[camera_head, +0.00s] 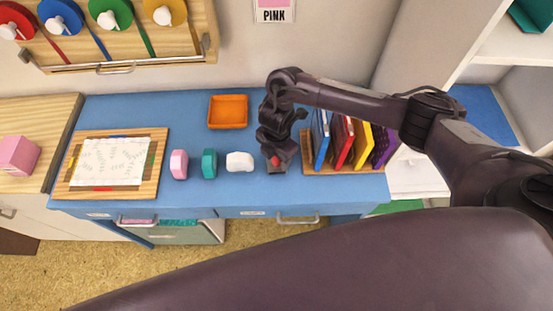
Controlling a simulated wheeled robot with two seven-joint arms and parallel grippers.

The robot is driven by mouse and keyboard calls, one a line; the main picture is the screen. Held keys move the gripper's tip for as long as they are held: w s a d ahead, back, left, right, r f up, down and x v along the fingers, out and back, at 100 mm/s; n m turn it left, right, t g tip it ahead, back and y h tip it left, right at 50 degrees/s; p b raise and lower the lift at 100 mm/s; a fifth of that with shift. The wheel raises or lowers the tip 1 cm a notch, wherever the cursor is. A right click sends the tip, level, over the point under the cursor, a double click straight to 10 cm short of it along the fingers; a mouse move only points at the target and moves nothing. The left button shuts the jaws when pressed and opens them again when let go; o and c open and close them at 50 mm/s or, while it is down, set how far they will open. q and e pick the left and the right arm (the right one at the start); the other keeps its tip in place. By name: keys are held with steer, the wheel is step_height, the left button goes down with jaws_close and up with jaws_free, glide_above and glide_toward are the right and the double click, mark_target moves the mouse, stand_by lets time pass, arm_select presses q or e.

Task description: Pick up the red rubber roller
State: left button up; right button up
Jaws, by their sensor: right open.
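My right gripper (276,163) is over the blue desk, pointing down, with its jaws open. A small red patch (274,160) shows at its fingertips and appears to be the red rubber roller. The gripper hides most of it, and I cannot tell whether the fingers touch it. It is at the right end of a row with a pink roller (179,164), a teal roller (209,163) and a white roller (240,161). My left gripper is not in view.
A wooden rack (345,169) with blue, red, yellow and purple pads stands close right of the gripper. An orange tray (228,112) lies behind the row. A wooden board with white paper (109,160) lies at left. The desk's front edge is near.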

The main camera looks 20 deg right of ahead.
steer(key=shift+f, duration=0.2)
steer(key=c, duration=1)
steer(key=shift+r, duration=0.15)
steer(key=shift+c, duration=0.2)
